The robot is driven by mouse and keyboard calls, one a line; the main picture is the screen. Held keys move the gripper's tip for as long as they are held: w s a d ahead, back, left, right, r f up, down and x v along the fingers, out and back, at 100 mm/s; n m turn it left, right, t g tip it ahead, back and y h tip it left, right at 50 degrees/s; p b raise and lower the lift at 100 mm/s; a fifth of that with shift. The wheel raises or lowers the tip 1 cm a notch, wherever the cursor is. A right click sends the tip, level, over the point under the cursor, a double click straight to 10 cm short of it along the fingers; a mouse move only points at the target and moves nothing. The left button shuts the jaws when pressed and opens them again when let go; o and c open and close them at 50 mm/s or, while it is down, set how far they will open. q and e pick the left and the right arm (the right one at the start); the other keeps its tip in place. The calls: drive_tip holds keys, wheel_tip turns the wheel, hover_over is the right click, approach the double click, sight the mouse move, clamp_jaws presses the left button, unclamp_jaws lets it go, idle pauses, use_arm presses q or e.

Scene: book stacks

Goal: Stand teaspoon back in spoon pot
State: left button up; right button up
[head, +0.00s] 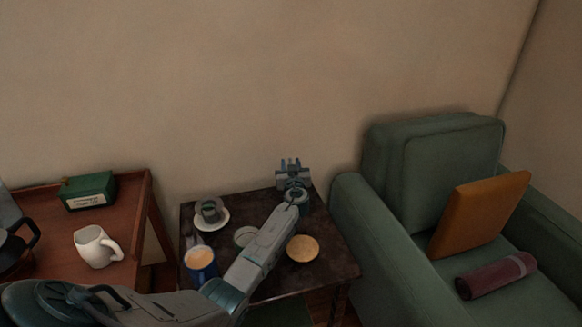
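My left gripper (291,164) is over the back edge of the dark side table (330,262), with its fingers pointing away toward the wall. The fingers look apart, and I see nothing between them. I cannot make out a teaspoon. A blue mug-like vessel (203,265) with a tan top stands at the table's front left. A small pale round vessel (243,236) is partly hidden behind my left forearm. I cannot tell which vessel is the spoon pot. My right gripper is not in view.
A dark green cup (209,210) sits on a white saucer (222,224). A round tan item (303,248) lies right of my forearm. A wooden cart (135,215) holds a green box (88,190) and white jug (96,247). A green armchair (385,215) stands at right.

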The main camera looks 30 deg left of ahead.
use_arm(q)
drive_tip(key=shift+p, duration=0.5)
drive_tip(key=b+v, duration=0.1)
drive_tip(key=v, duration=0.9)
drive_tip(key=shift+s+d, duration=0.25)
drive_tip(key=shift+s, duration=0.05)
